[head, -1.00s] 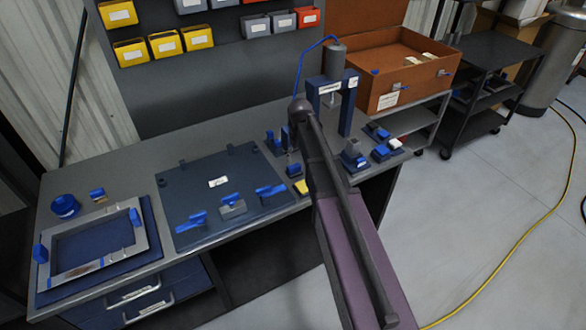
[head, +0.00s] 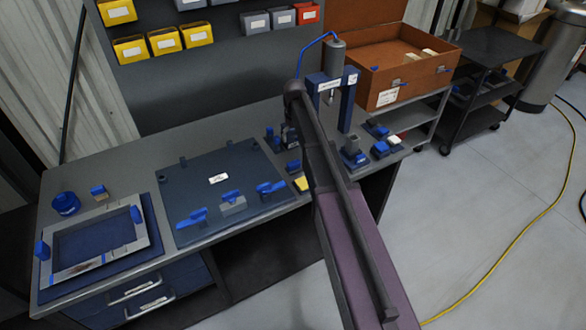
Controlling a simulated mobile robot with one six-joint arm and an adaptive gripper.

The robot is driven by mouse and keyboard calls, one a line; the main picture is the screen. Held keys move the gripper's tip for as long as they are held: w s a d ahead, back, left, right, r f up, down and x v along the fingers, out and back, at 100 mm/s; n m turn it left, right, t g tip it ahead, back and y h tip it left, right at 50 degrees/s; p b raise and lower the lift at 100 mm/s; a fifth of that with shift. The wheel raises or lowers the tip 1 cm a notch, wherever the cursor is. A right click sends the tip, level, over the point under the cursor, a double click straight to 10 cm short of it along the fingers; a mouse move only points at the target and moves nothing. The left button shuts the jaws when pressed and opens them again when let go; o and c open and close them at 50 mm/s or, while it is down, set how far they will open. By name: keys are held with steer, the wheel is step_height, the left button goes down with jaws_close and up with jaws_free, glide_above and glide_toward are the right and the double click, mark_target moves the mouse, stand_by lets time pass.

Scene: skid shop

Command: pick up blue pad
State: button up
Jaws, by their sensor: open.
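Several small blue pieces could be the blue pad, and I cannot tell which is meant. One blue block (head: 293,167) lies on the bench by a yellow piece, just left of my arm. Another blue-topped piece (head: 376,129) and a blue piece (head: 381,149) lie right of the press. A blue-topped block (head: 97,191) sits at the back left.
The blue press (head: 347,108) stands behind my arm. A dark plate (head: 218,180) carries blue-handled clamps. A metal frame (head: 147,242) lies at the left. An orange-brown box (head: 412,85) stands at the back right.

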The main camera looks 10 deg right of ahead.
mark_target(294, 163)
steer(key=shift+f+b, duration=3.9)
steer(key=shift+f, duration=0.2)
steer(key=f+b, duration=0.3)
steer(key=shift+s+a+f, duration=0.1)
steer(key=shift+s+a, duration=0.05)
steer(key=shift+s, duration=0.1)
steer(key=shift+f+b, duration=1)
steer(key=shift+b, duration=0.15)
steer(key=c, duration=1)
steer(key=shift+o, duration=0.2)
steer(key=shift+r, duration=0.2)
